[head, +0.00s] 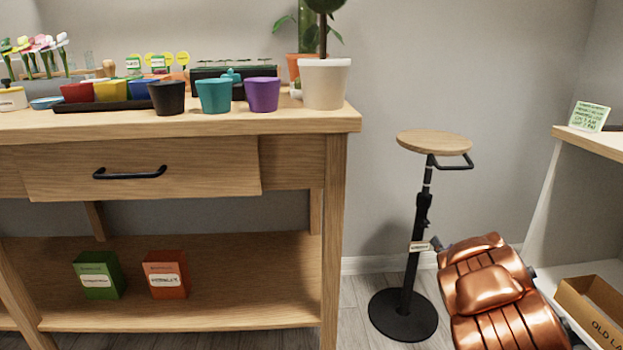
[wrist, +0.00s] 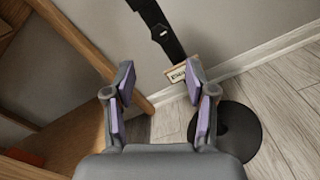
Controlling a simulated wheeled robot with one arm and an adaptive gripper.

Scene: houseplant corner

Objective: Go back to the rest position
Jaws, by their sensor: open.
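My gripper (wrist: 160,78) is open in the wrist view, its two fingers with purple pads spread apart and nothing held between them. Just beyond the right fingertip is a small lettered tag (wrist: 178,74) on the black pole of a stand. In the head view my copper arm fills the lower right, and the gripper itself cannot be made out there. The stand (head: 410,255) is upright, with a round wooden top (head: 434,142) and a round black base (head: 404,314). Its tag (head: 420,246) shows close to my arm. I cannot tell whether the gripper touches the stand.
A wooden workbench (head: 335,240) on the left carries several coloured pots and a white-potted plant (head: 324,84). Green (head: 98,275) and orange (head: 166,274) boxes stand on its lower shelf. A shelf unit with a cardboard box (head: 590,310) is at right. Grey wall stands behind.

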